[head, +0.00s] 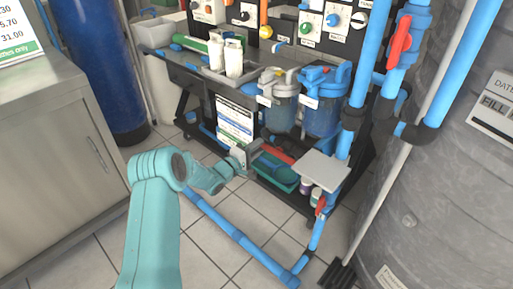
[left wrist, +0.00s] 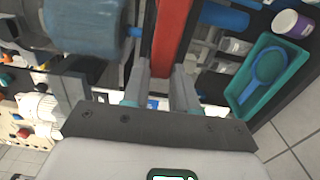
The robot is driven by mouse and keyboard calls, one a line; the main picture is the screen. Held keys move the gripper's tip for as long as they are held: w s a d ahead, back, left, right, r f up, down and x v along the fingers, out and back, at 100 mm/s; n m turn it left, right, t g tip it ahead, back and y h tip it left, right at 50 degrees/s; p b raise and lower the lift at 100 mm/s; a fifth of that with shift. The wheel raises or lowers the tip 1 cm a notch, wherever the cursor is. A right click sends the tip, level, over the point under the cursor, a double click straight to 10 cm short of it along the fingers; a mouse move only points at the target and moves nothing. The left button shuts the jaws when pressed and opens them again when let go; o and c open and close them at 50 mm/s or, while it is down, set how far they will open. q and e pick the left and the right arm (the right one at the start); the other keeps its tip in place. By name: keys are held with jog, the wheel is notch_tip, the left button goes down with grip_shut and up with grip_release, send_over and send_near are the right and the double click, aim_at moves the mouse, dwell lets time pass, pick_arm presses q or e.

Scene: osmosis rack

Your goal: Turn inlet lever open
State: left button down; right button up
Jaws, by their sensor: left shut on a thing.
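My left gripper (head: 246,155) is low in front of the black rack. In the left wrist view, its two fingers (left wrist: 168,88) are shut on a long red lever (left wrist: 174,38), one finger on each side of it. The red lever also shows in the head view (head: 278,153), just right of the gripper, below the filter housings. Its pivot is hidden. Other red lever handles are on the blue pipes, one at the upper right (head: 400,42) and a small one lower down (head: 320,205). My right gripper is not in view.
A teal tray (head: 275,178) with a blue item sits just right of the gripper. Clear filter housings (head: 322,118) hang above. A grey plate (head: 322,170) and a purple-and-white jar (left wrist: 292,23) are nearby. A blue floor pipe (head: 235,236) crosses the tiles. A large grey tank (head: 450,190) stands right.

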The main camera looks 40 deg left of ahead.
pick_arm(q)
jog(key=shift+f, duration=0.1)
jog(key=c, duration=0.9)
grip_release()
jog(key=shift+s+a+p, duration=0.2)
jog(key=shift+s+p, duration=0.4)
jog(key=shift+s, duration=2.15)
jog(key=shift+s+a+p, duration=0.2)
jog(key=shift+s+p, duration=0.4)
jog(key=shift+s, duration=2.1)
jog(key=shift+s+a+p, duration=0.2)
jog(key=shift+s+p, duration=0.4)
jog(key=shift+s, duration=2.15)
jog(key=shift+w, duration=0.1)
